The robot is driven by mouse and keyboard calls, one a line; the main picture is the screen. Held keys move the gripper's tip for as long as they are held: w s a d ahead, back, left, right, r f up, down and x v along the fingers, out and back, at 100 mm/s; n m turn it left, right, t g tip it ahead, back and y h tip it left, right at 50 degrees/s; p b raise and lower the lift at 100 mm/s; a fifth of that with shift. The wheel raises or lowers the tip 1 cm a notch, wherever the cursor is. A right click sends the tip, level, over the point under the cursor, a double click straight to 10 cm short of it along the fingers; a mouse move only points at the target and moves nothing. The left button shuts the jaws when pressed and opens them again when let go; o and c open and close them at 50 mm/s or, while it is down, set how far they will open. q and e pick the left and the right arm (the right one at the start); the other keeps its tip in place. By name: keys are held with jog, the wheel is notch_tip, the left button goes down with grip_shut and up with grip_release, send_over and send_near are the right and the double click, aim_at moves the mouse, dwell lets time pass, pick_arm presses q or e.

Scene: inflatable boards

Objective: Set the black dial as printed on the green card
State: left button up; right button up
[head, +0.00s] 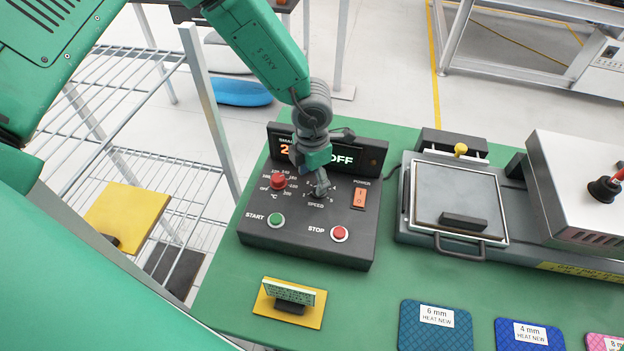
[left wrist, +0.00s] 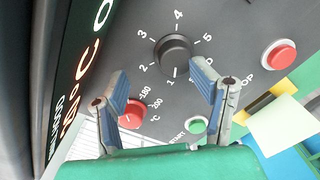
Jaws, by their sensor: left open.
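The black dial (left wrist: 174,52) sits on the dark control box (head: 290,236), with numbers 1 to 5 around it in the left wrist view. Its pointer setting is not clear to me. My left gripper (head: 318,186) is over the dial, which it mostly hides in the head view. In the left wrist view my left gripper (left wrist: 160,72) is open, its fingertips to either side of the dial's near edge; I cannot tell whether they touch it. The green card (head: 288,291) stands on a yellow base in front of the box; its print is unreadable. My right gripper is out of view.
A red dial (head: 278,181), green start button (head: 276,220), red stop button (head: 339,233) and orange power switch (head: 359,197) surround the black dial. A display stands behind. A heat press (head: 458,200) is to the right, with coloured boards (head: 434,335) in front.

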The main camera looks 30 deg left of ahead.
pick_arm(q)
jog(key=shift+s+f, duration=0.25)
jog(key=shift+f, duration=0.25)
jog(key=d, duration=0.3)
jog(key=shift+w+d, duration=0.3)
jog(key=shift+w, duration=0.1)
jog(key=c, duration=0.7)
jog(key=a, duration=0.2)
jog(key=shift+s+a+f, duration=0.15)
jog(key=shift+s+a, duration=0.15)
jog(key=shift+a, duration=0.05)
grip_shut()
jog(key=shift+d, duration=0.65)
jog(key=shift+a, duration=0.3)
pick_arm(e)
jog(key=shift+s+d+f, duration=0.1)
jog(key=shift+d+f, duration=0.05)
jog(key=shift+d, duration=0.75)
